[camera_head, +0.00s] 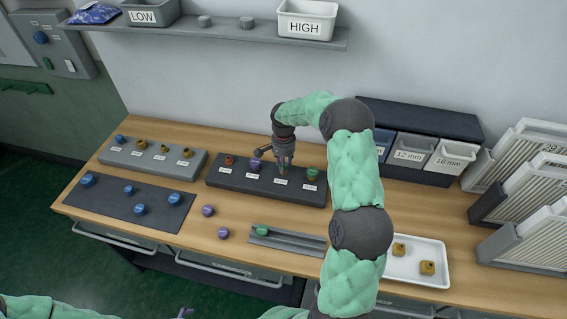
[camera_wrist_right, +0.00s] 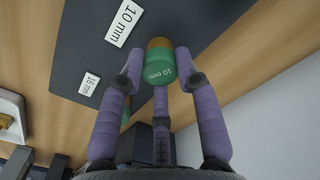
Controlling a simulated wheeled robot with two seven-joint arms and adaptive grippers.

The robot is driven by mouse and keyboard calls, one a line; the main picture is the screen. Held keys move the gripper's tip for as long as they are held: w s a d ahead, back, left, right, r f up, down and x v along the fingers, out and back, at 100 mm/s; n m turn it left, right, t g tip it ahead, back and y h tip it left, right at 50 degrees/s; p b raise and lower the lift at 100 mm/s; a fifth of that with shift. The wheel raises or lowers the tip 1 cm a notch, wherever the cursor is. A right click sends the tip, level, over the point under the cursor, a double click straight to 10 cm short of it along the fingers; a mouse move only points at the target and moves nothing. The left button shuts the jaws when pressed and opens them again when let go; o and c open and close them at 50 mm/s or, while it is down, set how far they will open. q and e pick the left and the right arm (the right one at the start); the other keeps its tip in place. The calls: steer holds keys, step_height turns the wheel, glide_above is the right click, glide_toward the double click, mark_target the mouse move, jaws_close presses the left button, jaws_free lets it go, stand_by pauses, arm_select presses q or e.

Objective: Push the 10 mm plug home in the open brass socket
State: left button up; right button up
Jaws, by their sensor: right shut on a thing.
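My right gripper (camera_head: 284,167) is over the dark block (camera_head: 222,178) on the bench. In the right wrist view its purple fingers (camera_wrist_right: 162,84) are closed around the green plug (camera_wrist_right: 158,72), marked 10 mm. A brass part (camera_wrist_right: 160,43) shows at the plug's far end, beside the 10 mm label (camera_wrist_right: 125,22); how deep the plug sits in it I cannot tell. Another green-topped plug (camera_head: 312,174) stands to the right on the block. A small purple piece at the bottom edge seems to be my left gripper (camera_head: 184,313).
A purple plug (camera_head: 254,165) and a reddish-brown piece (camera_head: 229,160) stand left on the block. A grey block (camera_head: 150,162), a dark mat (camera_head: 110,202) with blue knobs, a grey rail (camera_head: 290,241) and a white tray (camera_head: 416,272) surround it. Labelled bins (camera_head: 408,155) stand behind, right.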

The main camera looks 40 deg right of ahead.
steer(key=shift+f, duration=0.25)
stand_by(0.7)
steer(key=o, duration=0.9)
steer(key=shift+c, duration=0.2)
step_height(320, 180, up, 12)
steer(key=shift+r, duration=0.1)
